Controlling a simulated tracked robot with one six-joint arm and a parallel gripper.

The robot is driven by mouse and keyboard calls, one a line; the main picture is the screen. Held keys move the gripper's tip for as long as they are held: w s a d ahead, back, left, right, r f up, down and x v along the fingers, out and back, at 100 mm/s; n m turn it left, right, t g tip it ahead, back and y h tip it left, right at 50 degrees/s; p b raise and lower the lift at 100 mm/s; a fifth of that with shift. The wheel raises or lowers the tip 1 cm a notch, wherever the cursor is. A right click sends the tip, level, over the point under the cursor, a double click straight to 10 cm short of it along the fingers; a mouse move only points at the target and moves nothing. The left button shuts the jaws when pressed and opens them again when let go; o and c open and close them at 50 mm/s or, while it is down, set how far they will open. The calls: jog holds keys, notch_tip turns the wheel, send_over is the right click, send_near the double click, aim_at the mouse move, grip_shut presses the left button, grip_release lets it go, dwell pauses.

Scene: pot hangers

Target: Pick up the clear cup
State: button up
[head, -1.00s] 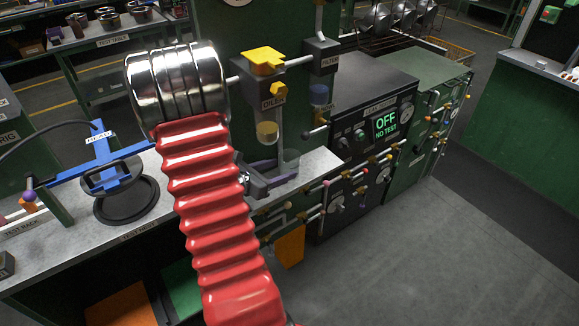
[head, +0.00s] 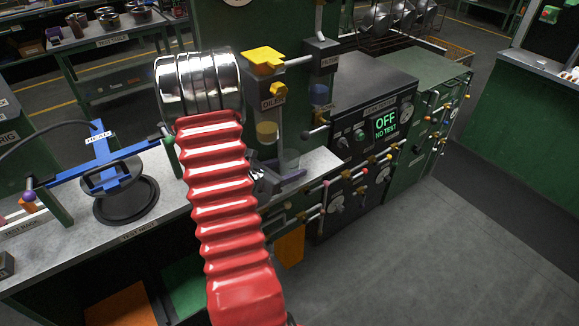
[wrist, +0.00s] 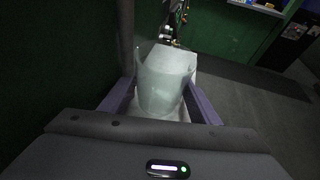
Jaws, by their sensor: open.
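The clear cup (wrist: 163,82) stands between the two purple fingers of my gripper (wrist: 160,98) in the wrist view. The fingers are apart, one on each side of the cup; I cannot tell whether either touches it. In the head view the cup (head: 290,159) shows faintly at the bench edge below the oiler, with my gripper (head: 284,180) at it. My red ribbed arm hides part of the bench to the left.
The oiler (head: 267,100) with its yellow top is above the cup. A filter (head: 320,93) hangs to its right. A black test cabinet (head: 370,100) reads OFF. Floor at right is clear.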

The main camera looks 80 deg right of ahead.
aim_at(295, 158)
jog(key=shift+c, duration=0.2)
jog(key=c, duration=0.7)
jog(key=shift+o, duration=0.2)
jog(key=shift+r, duration=1.6)
jog(key=shift+w+a+r, duration=0.15)
jog(key=shift+a+r, duration=0.05)
jog(key=w+a, duration=0.4)
jog(key=a, duration=0.3)
jog(key=w+a, duration=0.4)
jog(key=a, duration=0.4)
jog(key=shift+w, duration=0.4)
jog(key=shift+a, duration=0.1)
